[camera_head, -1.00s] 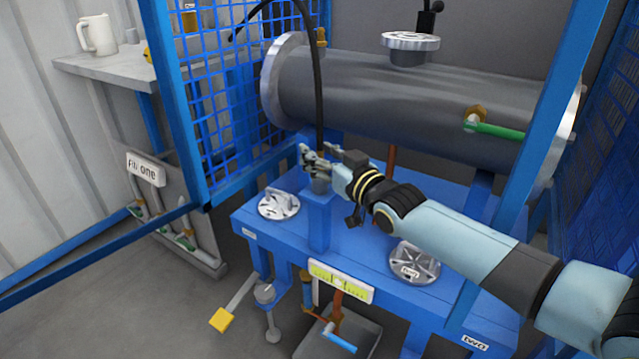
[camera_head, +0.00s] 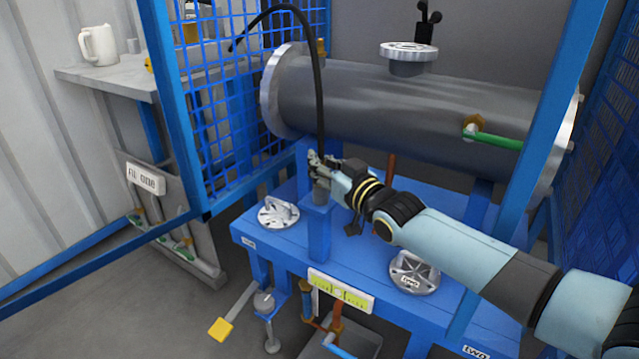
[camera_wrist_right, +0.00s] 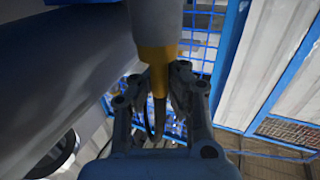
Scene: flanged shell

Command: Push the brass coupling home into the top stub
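My right gripper (camera_head: 322,172) is at the top of the grey cup (camera_head: 320,196) on the blue post in the head view. The wrist view shows its fingers (camera_wrist_right: 158,88) apart on both sides of a brass coupling (camera_wrist_right: 157,57), with a dark hose coming from it. I cannot tell whether they touch it. The coupling sits against the grey cup and is hidden by the hand in the head view. The black hose (camera_head: 319,90) arches up and left. A small brass stub (camera_head: 321,47) stands on top of the shell's left end. My left gripper is not in view.
The grey shell (camera_head: 400,100) lies above the blue table (camera_head: 360,255). Its side has a brass fitting (camera_head: 473,125) with a green hose. A flanged nozzle (camera_head: 408,50) rises from its top. Blue mesh (camera_head: 240,100) and blue frame posts flank the table.

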